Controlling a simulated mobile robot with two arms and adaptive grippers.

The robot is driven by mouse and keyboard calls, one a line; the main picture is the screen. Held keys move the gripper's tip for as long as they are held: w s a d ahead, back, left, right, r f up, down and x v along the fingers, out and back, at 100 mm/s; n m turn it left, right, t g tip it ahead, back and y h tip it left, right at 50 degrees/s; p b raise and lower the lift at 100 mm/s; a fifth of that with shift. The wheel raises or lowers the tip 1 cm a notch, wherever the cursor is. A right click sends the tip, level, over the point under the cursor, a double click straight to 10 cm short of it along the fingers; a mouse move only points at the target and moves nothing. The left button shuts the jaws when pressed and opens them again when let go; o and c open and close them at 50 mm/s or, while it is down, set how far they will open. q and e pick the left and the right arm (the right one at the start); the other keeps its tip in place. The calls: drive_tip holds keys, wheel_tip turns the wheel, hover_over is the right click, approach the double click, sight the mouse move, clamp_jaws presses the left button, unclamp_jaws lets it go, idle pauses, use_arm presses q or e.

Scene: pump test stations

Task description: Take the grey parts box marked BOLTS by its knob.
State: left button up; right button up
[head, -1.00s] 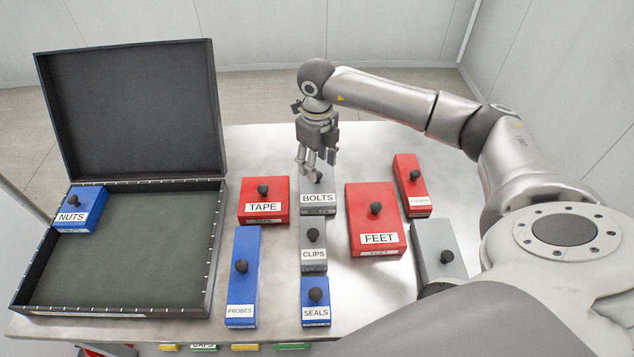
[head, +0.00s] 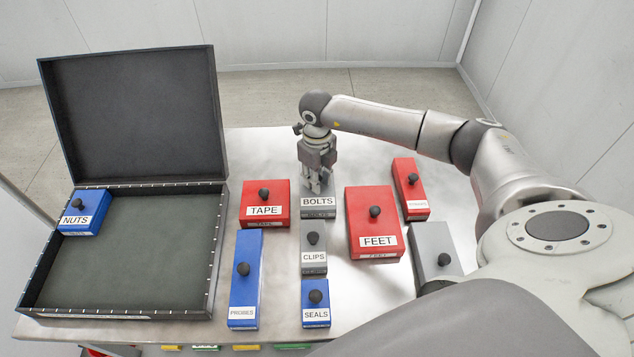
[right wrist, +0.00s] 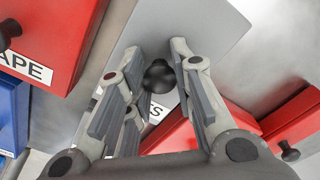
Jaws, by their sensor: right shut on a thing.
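The grey parts box marked BOLTS (head: 318,203) stands on the table between the red TAPE and FEET boxes, just behind the grey CLIPS box. My right gripper (head: 315,186) points down over it and hides its knob in the head view. In the right wrist view the box's grey top (right wrist: 192,28) lies beyond the fingers. Its dark round knob (right wrist: 159,76) shows between the fingertips, and the gripper is shut on it. The box looks to rest on the table. My left gripper is not in view.
Close by stand the red TAPE box (head: 264,198), red FEET box (head: 362,225), grey CLIPS box (head: 313,238) and blue SEALS box (head: 315,315). An open black case (head: 216,255) at left holds the blue NUTS box (head: 84,211). The table behind BOLTS is clear.

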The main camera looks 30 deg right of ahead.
clamp_jaws()
drive_tip(key=shift+r, duration=0.1)
